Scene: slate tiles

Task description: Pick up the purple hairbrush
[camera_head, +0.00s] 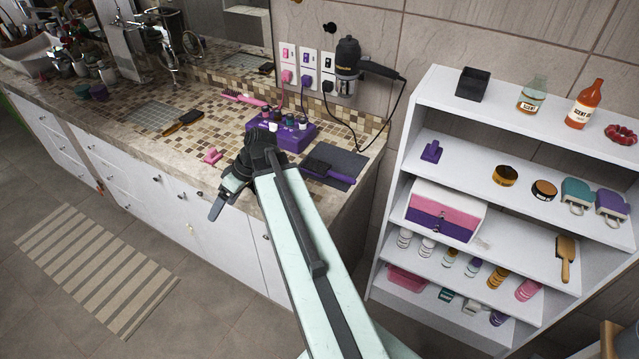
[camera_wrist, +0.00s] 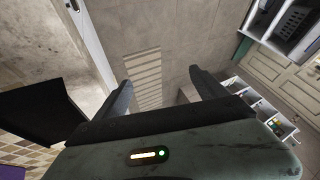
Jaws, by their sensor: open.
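The purple hairbrush (camera_head: 330,172) lies on the counter near its right end, on or beside a dark slate-grey mat (camera_head: 352,163). Its purple handle points right and its dark head is to the left. My gripper (camera_head: 228,192) is over the counter's front edge, to the left of the brush and apart from it. In the wrist view my gripper (camera_wrist: 160,88) shows two dark fingers spread apart with nothing between them, facing the floor. I cannot make out the hairbrush in the wrist view.
A purple box (camera_head: 283,137) with bottles sits behind my gripper. A pink clip (camera_head: 212,156) and a yellow-black brush (camera_head: 183,121) lie to the left. A white shelf (camera_head: 400,190) with several items stands right of the counter. A striped rug (camera_head: 95,270) lies on the floor.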

